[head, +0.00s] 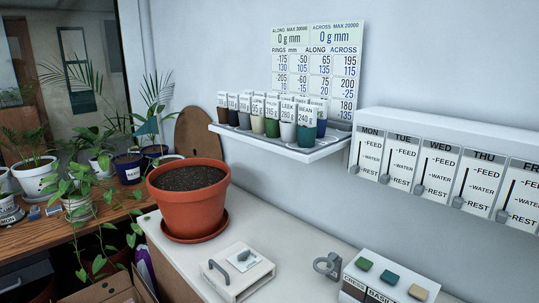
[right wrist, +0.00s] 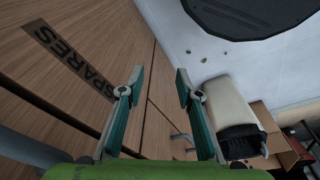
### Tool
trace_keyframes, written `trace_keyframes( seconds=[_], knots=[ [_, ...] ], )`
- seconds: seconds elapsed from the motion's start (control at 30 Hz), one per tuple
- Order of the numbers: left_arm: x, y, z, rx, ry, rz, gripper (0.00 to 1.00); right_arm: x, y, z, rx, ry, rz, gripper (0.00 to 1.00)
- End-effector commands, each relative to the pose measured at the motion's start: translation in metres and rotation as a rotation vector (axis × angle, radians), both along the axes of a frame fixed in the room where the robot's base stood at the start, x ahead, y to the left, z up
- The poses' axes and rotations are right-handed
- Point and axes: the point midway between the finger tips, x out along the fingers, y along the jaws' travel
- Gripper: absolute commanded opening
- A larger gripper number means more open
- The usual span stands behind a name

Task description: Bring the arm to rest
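My right gripper (right wrist: 159,76) is open in the right wrist view, with its two teal-padded fingers apart and nothing between them. It faces a wood-grain cabinet front (right wrist: 75,100) lettered SPARES. Neither gripper shows in the head view, and my left gripper is in no view. In the head view a terracotta pot (head: 188,205) full of dark soil stands upright on its saucer (head: 215,230) on the pale counter (head: 275,230).
A shelf (head: 275,146) of several labelled cups and a weekday lever panel (head: 445,130), its levers low, hang on the wall. A handled white box (head: 237,280), a grey ring (head: 328,266) and a block with coloured tops (head: 385,285) line the counter front. Potted plants (head: 80,208) crowd the left.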

Motion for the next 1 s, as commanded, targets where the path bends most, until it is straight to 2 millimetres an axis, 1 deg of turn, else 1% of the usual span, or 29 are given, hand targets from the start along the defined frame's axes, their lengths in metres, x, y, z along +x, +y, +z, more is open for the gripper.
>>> trace_keyframes(
  seconds=[0.03,0.1,0.17,0.2,0.3,0.4,0.5,0.63,1.0],
  knots=[
    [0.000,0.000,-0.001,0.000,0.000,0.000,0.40,-0.014,-0.002,-0.022,-0.003,0.019,0.002,0.32],
    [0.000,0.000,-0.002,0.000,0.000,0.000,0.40,-0.033,-0.005,-0.047,-0.004,0.032,0.006,0.32],
    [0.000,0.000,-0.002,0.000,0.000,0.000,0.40,-0.051,-0.008,-0.068,-0.006,0.044,0.009,0.32],
    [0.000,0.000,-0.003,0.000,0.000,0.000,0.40,-0.063,-0.010,-0.080,-0.007,0.051,0.011,0.32],
    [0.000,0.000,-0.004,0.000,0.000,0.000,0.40,-0.095,-0.016,-0.107,-0.010,0.069,0.014,0.32],
    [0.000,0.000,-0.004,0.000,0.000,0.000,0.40,-0.123,-0.021,-0.124,-0.012,0.083,0.018,0.32],
    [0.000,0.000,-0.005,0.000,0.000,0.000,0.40,-0.143,-0.025,-0.134,-0.014,0.092,0.021,0.32],
    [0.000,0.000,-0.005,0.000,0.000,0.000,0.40,-0.157,-0.028,-0.140,-0.015,0.096,0.023,0.32],
    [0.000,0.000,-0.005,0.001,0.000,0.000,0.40,-0.159,-0.029,-0.140,-0.015,0.097,0.023,0.32]
  ],
)
